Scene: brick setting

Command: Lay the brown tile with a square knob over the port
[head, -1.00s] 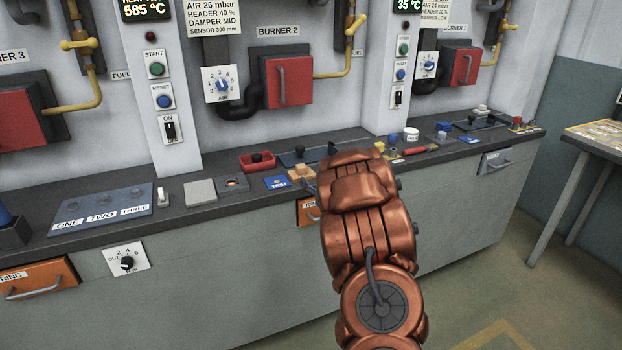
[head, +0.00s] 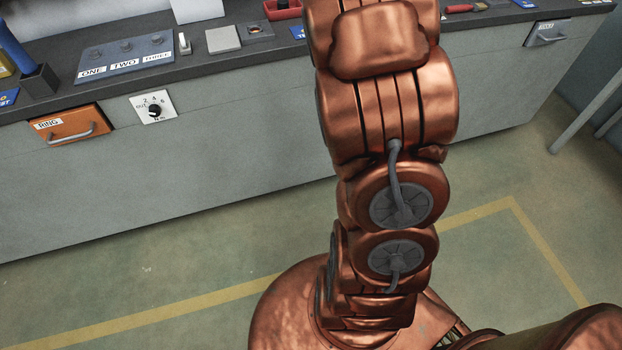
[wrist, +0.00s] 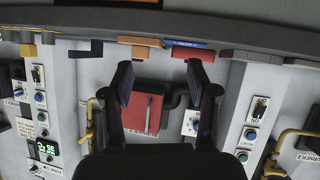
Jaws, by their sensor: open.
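In the wrist view, which sees the counter upside down, an orange-brown piece (wrist: 140,41) lies on the counter; it appears to be the brown tile. Its knob is not clear there. My gripper (wrist: 160,72) is open and empty, its two dark fingers apart in front of the wall with the red burner box, away from the piece. In the head view, the port (head: 258,30) is a dark plate with a small orange-red opening on the counter, and it is uncovered. The tile and my gripper are hidden by my arm or out of frame in the head view.
A bare grey plate (head: 223,39) sits left of the port, with a switch (head: 184,43) and the ONE TWO THREE panel (head: 126,58) farther left. A red tray (head: 282,9) is behind the port. A blue label tile (head: 298,33) lies right of it.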

